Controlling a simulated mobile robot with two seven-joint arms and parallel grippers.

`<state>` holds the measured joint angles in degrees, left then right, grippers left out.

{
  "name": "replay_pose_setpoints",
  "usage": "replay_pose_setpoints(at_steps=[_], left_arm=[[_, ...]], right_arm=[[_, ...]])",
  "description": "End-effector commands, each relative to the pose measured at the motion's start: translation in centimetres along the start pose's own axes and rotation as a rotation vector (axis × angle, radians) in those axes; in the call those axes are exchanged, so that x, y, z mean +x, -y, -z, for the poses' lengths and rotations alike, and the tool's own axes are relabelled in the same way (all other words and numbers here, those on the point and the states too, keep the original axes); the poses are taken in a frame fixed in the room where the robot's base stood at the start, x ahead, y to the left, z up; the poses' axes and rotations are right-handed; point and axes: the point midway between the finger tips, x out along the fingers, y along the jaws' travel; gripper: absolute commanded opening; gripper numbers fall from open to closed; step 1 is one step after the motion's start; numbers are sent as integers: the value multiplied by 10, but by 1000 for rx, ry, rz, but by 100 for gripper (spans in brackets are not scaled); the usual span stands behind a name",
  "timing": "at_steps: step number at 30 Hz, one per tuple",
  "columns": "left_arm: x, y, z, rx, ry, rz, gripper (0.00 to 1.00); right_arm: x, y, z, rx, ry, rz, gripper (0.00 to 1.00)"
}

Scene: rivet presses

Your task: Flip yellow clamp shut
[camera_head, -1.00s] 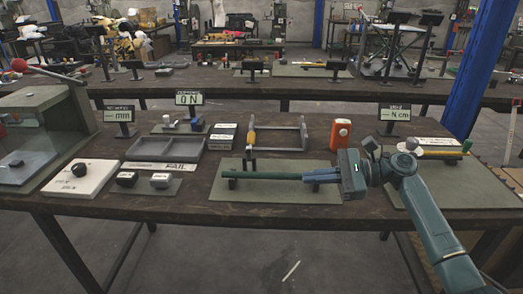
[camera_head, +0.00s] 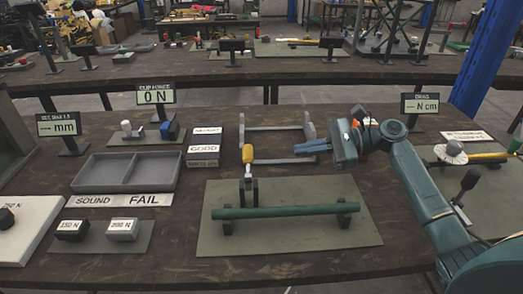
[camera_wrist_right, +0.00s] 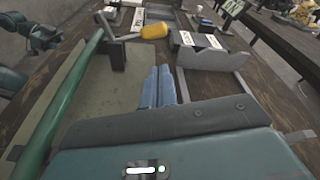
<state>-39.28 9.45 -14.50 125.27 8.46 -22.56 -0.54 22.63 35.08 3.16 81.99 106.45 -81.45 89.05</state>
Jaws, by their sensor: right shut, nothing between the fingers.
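The yellow clamp handle (camera_head: 247,153) stands upright in the head view, above its dark clamp base (camera_head: 248,190) near the left end of a green rod (camera_head: 285,211). The rod lies across two dark supports on a grey-green mat (camera_head: 350,243). My right gripper (camera_head: 298,147) is shut and empty, its blue fingers pointing left toward the yellow handle with a gap between. In the right wrist view the shut fingers (camera_wrist_right: 158,86) point toward the yellow handle (camera_wrist_right: 154,31), which is beyond their tips. My left gripper does not show in the head view.
A grey metal frame (camera_head: 277,127) stands behind the mat, close to my right gripper. A display on a stand (camera_head: 420,104) is at right.

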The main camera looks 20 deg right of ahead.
Motion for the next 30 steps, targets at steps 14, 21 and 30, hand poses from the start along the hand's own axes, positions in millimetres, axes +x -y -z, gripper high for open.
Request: replay_pose_setpoints(at_steps=[14,21,30], left_arm=[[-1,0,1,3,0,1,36],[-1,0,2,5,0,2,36],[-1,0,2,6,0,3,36]], right_arm=[[44,0,-1,-1,5,-1,0],[84,0,-1,1,3,0,0],[101,0,0,0,1,1,0]])
